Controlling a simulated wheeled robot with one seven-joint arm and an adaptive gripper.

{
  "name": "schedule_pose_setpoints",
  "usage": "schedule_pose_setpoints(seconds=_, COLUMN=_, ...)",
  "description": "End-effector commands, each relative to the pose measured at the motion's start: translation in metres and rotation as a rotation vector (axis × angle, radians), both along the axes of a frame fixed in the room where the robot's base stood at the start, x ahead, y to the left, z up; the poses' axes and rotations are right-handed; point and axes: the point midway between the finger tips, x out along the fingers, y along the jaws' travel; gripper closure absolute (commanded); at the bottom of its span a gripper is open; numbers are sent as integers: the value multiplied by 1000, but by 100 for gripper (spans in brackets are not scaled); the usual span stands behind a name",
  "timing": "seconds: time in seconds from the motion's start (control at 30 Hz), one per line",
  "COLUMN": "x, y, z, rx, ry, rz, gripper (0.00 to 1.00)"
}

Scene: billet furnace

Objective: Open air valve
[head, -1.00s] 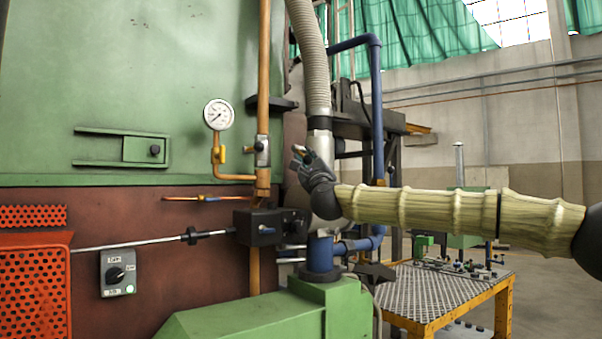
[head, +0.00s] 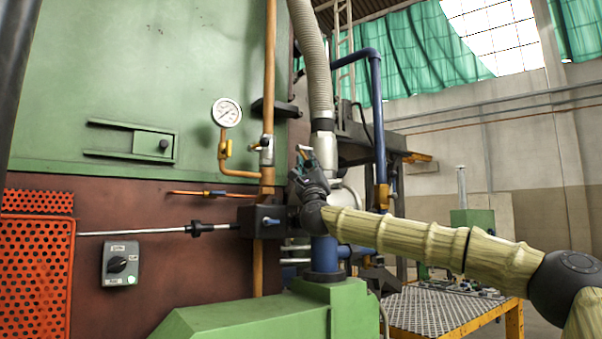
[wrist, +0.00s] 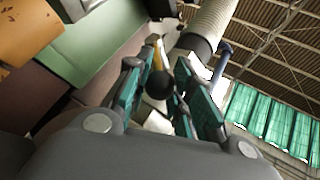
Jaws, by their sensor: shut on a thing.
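A silver duct section (head: 323,146) hangs under the grey flexible hose, right of the orange gas pipe. My gripper (head: 306,158) is in front of it, pointing up and away from me in the head view. In the wrist view my gripper (wrist: 163,90) has its teal-padded fingers on either side of a black ball knob (wrist: 160,84), shut on it. The knob appears to be the air valve's handle. Its lever and the valve body are mostly hidden behind the fingers, so I cannot tell the lever's angle.
A pressure gauge (head: 227,112) and orange pipe (head: 268,80) stand left of my gripper. A black box (head: 262,221) on a rod is just below it. A green housing (head: 270,315) is in front; a perforated table (head: 430,309) stands right.

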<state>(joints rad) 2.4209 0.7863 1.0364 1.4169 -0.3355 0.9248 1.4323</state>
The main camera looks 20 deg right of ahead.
Motion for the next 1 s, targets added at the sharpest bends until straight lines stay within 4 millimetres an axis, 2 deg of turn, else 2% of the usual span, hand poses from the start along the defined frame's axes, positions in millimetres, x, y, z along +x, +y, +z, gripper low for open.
schedule_pose_setpoints(seconds=0.03, x=1, y=-2, z=-7, rx=1, ry=-7, rz=-3, gripper=100)
schedule_pose_setpoints(seconds=0.8, x=0, y=-7, z=-6, rx=8, ry=-48, rz=-9, gripper=100)
schedule_pose_setpoints(seconds=0.83, x=0, y=-7, z=-6, rx=8, ry=-48, rz=-9, gripper=71)
schedule_pose_setpoints(seconds=0.93, x=0, y=-7, z=-5, rx=8, ry=-48, rz=-9, gripper=53)
schedule_pose_setpoints(seconds=1.0, x=0, y=-7, z=-5, rx=9, ry=-49, rz=-9, gripper=53)
